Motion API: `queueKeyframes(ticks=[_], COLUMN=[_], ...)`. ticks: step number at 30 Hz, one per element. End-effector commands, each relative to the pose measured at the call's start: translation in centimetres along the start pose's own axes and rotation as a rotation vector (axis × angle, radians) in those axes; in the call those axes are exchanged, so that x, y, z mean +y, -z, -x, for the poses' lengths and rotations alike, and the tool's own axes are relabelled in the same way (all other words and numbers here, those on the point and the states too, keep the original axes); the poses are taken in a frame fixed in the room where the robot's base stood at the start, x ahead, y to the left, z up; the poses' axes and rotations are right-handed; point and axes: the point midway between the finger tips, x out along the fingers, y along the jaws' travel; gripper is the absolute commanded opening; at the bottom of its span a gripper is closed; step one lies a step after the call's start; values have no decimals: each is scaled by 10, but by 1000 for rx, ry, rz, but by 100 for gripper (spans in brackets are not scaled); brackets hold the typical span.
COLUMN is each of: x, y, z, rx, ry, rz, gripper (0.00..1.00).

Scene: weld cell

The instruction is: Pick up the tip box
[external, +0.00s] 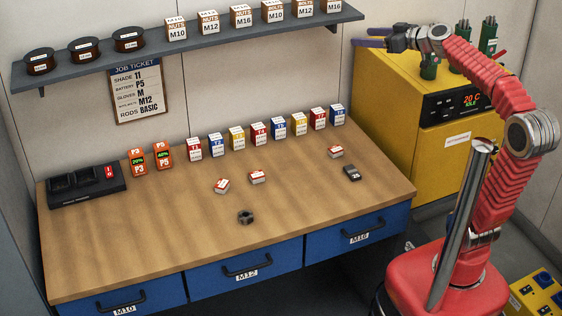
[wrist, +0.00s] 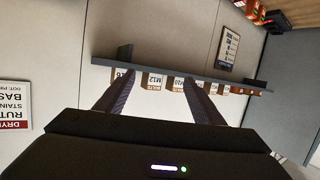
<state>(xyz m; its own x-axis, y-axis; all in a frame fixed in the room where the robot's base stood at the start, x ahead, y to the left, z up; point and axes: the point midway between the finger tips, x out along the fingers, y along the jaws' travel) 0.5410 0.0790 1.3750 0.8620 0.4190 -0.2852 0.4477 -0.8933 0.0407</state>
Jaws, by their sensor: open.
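Three small red-and-white boxes lie on the wooden workbench (external: 150,235): a left one (external: 221,186), a middle one (external: 257,177) and a right one (external: 335,152). Their labels are too small to read, so I cannot tell which is the tip box. My gripper (external: 362,37) is raised at the upper right, near the yellow cabinet's top and well away from these boxes. Its two dark fingers are apart and empty, and also show in the wrist view (wrist: 160,88). The small boxes are not visible in the wrist view.
A row of upright coloured cartons (external: 259,134) stands along the bench's back. A hex nut (external: 246,217) and a dark device (external: 352,173) lie in front. A black charger (external: 87,185) sits left. The wall shelf (external: 190,45) holds spools and boxes. The yellow cabinet (external: 385,90) stands right.

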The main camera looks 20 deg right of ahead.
Motion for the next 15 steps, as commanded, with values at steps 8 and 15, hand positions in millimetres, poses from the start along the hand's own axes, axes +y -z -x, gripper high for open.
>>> queueKeyframes(ticks=[8,15], x=[-12,-13], y=[-36,-65], z=[-5,-13], rx=[-109,-106], ry=[61,59], rz=[-25,-26], gripper=[62,62])
